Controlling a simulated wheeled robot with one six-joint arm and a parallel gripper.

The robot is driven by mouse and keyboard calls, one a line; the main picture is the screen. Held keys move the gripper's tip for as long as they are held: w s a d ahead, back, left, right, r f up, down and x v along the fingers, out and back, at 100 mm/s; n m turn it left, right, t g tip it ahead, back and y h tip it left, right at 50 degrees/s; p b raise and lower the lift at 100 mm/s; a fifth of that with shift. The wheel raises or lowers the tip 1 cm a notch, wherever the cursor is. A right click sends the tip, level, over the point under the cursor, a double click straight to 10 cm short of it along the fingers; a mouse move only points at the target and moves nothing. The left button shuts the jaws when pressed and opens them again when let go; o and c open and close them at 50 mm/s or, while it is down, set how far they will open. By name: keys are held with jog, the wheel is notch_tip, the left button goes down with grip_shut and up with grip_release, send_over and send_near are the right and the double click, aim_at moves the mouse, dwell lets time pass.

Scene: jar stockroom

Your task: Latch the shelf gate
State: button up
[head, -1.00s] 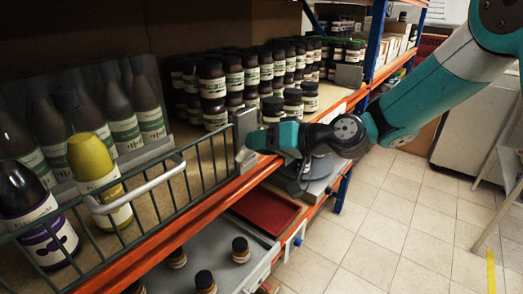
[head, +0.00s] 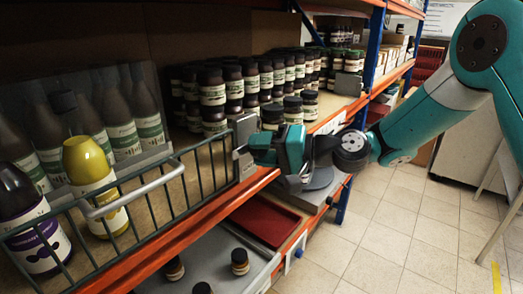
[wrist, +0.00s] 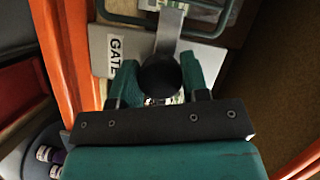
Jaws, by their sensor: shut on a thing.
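The shelf gate (head: 172,200) is a dark green wire panel with a pale handle bar (head: 135,195), standing along the shelf's front edge. Its right end meets a grey upright plate (head: 246,128). In the wrist view a black round knob (wrist: 160,73) sits on a flat metal lever (wrist: 170,30), over a pale plate marked "GATE" (wrist: 115,50). My gripper (head: 246,147) is at the gate's right end. In the wrist view my gripper (wrist: 160,88) has its fingers on both sides of the knob, shut on it. The latch's engagement is hidden.
Bottles, one with a yellow top (head: 90,160), stand behind the gate. Dark jars (head: 213,90) crowd the shelf behind my gripper. An orange shelf beam (head: 190,235) runs below the gate. A red tray (head: 265,220) lies lower. The tiled floor (head: 400,220) at right is clear.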

dwell(0.3)
jog(key=o, duration=0.9)
jog(key=shift+p+v, duration=1.05)
jog(key=shift+v, duration=7.65)
